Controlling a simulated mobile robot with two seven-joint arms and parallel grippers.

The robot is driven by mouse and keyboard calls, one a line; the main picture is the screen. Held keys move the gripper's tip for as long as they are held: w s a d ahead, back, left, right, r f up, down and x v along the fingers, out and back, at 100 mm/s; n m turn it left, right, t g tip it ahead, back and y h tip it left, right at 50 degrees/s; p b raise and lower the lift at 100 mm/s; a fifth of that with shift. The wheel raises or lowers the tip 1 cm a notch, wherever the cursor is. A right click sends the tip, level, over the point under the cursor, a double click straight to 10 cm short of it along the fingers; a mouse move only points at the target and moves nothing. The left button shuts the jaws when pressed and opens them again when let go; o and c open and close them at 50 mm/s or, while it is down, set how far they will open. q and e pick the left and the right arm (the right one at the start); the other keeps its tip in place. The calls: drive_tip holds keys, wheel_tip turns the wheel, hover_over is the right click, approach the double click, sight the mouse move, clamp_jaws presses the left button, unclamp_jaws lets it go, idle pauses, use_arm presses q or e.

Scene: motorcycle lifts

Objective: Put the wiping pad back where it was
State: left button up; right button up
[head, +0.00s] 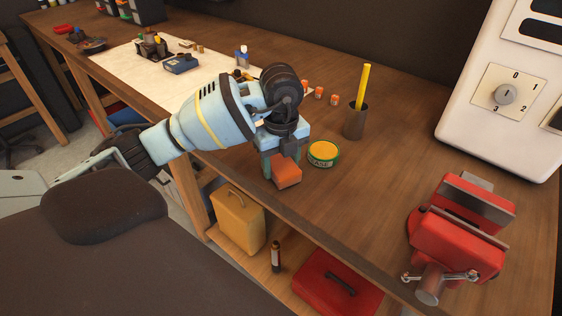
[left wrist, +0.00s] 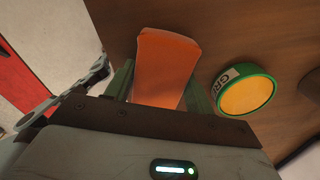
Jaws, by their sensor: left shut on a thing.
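The wiping pad (head: 287,172) is a small orange block near the front edge of the wooden workbench. My left gripper (head: 282,164) points down and is shut on it. In the left wrist view the pad (left wrist: 166,62) sticks out from between the two fingers (left wrist: 160,92). I cannot tell whether the pad touches the bench top. A green-rimmed grease tin with a yellow lid (head: 322,153) stands just right of the pad, apart from it. It also shows in the left wrist view (left wrist: 247,94). My right gripper is not in view.
A dark cup (head: 355,121) with a yellow stick stands behind the tin. A red vise (head: 455,240) is at the right. Small orange pieces (head: 319,93) and a pale mat (head: 130,68) lie farther back. The bench (head: 375,190) between tin and vise is clear.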

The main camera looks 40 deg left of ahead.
sight(281, 163)
use_arm(q)
drive_tip(key=o, duration=1)
drive_tip(key=shift+f, duration=0.1)
drive_tip(key=shift+c, duration=0.2)
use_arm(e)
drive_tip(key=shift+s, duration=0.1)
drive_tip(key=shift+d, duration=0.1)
use_arm(q)
wheel_tip(281, 163, up, 12)
drive_tip(key=p, duration=0.2)
drive_tip(key=shift+r, duration=0.2)
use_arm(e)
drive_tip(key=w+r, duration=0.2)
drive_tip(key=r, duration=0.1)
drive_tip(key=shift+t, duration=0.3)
use_arm(q)
drive_tip(key=shift+f, duration=0.1)
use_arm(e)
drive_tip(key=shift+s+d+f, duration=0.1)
